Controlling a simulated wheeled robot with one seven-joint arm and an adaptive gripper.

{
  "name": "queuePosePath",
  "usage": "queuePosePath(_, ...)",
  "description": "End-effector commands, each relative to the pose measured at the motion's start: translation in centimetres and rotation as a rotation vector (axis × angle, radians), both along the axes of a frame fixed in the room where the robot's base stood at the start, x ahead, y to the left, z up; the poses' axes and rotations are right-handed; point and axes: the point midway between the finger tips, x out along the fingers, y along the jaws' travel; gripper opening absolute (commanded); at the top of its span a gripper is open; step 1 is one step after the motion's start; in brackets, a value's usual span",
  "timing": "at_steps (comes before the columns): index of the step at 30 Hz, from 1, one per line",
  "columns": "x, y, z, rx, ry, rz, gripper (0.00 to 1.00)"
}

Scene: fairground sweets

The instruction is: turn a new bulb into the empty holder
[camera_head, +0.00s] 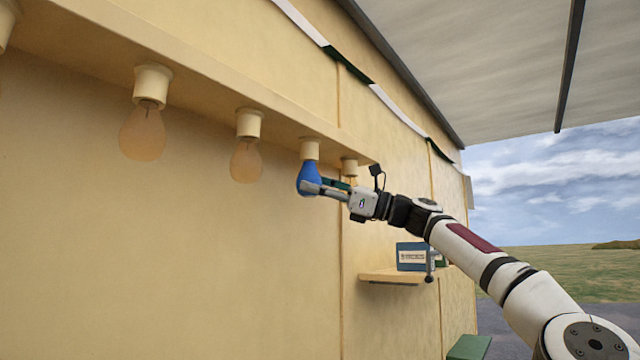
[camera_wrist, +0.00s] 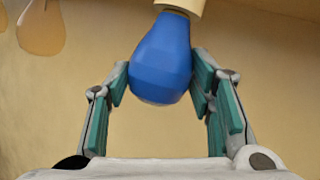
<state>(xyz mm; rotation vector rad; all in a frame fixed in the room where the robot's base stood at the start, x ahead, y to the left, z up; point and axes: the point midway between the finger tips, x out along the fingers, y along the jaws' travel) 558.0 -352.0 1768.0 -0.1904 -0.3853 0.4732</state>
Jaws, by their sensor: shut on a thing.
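A blue bulb (camera_head: 309,177) stands upright, glass down, directly under a cream holder (camera_head: 310,149) on the beam. In the wrist view the blue bulb (camera_wrist: 163,62) meets the lower rim of the holder (camera_wrist: 183,5); its base is hidden inside or behind that rim. I cannot tell how far in it sits. My gripper (camera_head: 314,188) comes from the right and is shut on the bulb. In the wrist view the green finger pads of my gripper (camera_wrist: 160,82) press on both sides of the glass.
Orange bulbs (camera_head: 143,133) (camera_head: 246,160) hang in holders to the left. Another holder (camera_head: 349,167) shows just behind my gripper. A small shelf (camera_head: 385,276) below carries a blue box (camera_head: 411,256). A green object (camera_head: 468,347) stands lower right. The air below the bulb is clear.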

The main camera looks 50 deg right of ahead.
Motion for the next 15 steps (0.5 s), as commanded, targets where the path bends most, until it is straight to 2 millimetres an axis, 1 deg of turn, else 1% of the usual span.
queuePosePath(1,-0.17,-0.07,0.25,0.002,-0.003,0.008,0.33)
queuePosePath(15,-0.09,-0.10,0.06,0.002,-0.002,0.031,0.33)
